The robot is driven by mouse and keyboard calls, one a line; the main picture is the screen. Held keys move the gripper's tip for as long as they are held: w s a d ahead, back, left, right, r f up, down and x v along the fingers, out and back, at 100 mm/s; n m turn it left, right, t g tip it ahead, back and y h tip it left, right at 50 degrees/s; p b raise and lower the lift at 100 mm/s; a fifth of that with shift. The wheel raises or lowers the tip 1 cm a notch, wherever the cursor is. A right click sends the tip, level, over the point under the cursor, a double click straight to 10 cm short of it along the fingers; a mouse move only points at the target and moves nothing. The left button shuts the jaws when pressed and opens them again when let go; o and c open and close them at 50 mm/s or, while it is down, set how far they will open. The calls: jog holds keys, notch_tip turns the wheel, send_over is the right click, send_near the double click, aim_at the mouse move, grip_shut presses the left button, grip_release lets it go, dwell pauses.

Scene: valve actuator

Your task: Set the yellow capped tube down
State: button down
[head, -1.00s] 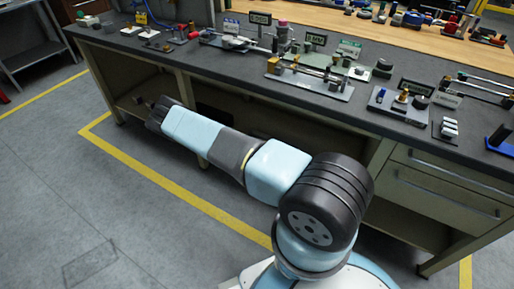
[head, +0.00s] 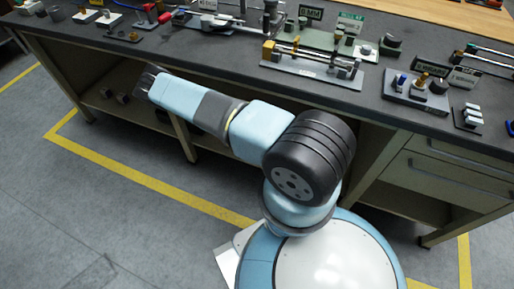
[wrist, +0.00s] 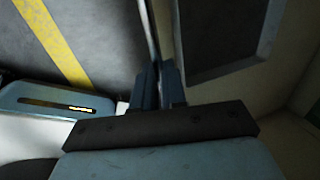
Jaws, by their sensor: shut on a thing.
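My gripper (wrist: 160,85) shows in the wrist view with its two dark fingers close together. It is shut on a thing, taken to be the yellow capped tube. In the head view the dark end of my arm (head: 147,80) is at the bench's front, just below the worktop edge and over the open lower space. Its fingertips cannot be made out there.
The dark worktop (head: 225,62) holds a long rail fixture (head: 312,68), a plate with small knobs (head: 416,92) and several small parts at the left. Drawers (head: 445,180) stand at the right. A yellow floor line (head: 150,183) runs before the bench.

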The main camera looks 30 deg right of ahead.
jog(key=w+d+f, duration=0.1)
jog(key=w+f, duration=0.1)
jog(key=w+d+f, duration=0.4)
jog(key=w+f, duration=0.1)
jog(key=shift+w, duration=0.1)
jog(key=shift+w+d+f, duration=0.25)
jog(key=shift+w+f, duration=0.05)
jog(key=shift+f, duration=0.3)
jog(key=shift+w+f, duration=0.1)
jog(key=shift+f, duration=1.4)
jog(key=c, duration=1.5)
grip_release()
jog(key=shift+o, duration=0.2)
jog(key=v, duration=1.2)
